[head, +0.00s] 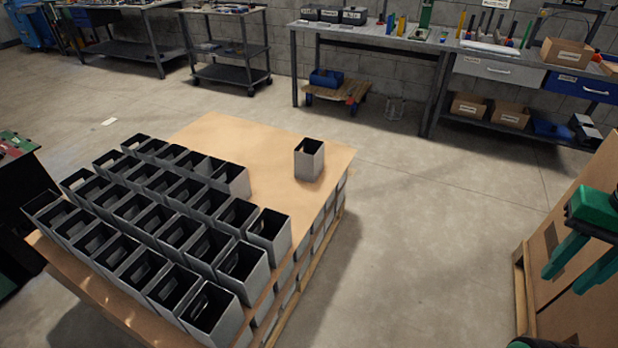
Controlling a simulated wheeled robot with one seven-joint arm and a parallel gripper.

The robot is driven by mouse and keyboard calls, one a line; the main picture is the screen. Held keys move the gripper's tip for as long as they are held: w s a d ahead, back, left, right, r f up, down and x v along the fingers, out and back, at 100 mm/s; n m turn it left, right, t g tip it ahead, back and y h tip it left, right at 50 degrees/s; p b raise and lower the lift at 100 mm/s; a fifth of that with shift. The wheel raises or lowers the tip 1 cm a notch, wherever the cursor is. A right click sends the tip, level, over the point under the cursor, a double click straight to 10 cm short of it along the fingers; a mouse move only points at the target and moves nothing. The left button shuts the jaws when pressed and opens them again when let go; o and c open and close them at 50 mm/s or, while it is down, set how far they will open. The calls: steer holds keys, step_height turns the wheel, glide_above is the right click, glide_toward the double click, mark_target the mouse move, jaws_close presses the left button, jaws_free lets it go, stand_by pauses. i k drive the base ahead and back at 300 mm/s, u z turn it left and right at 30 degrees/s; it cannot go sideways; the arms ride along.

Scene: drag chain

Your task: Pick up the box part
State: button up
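Several grey open-topped box parts stand upright in close rows on a cardboard-topped stack (270,140). One box part (310,163) stands alone near the stack's far right corner, with bare cardboard around it. Another box part (268,240) stands at the right end of a row. My green gripper (564,281) is at the right edge of the head view, well to the right of the stack and apart from all the box parts. Its two fingers are spread with a gap between them, and nothing shows in the gap. The lower inner parts of most boxes are hidden by their neighbours.
A brown cardboard stack (575,285) stands at the right, below my gripper. Workbenches (385,40) with tools and boxes line the back wall. A dark shelf cart (228,48) stands at the back left. The concrete floor between the two stacks is clear.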

mark_target(308, 165)
steer(key=u, duration=0.25)
steer(key=k, duration=0.15)
steer(key=z, duration=0.8)
steer(key=i, duration=1.1)
steer(key=u, duration=0.4)
steer(key=i, duration=0.95)
steer(key=u, duration=0.7)
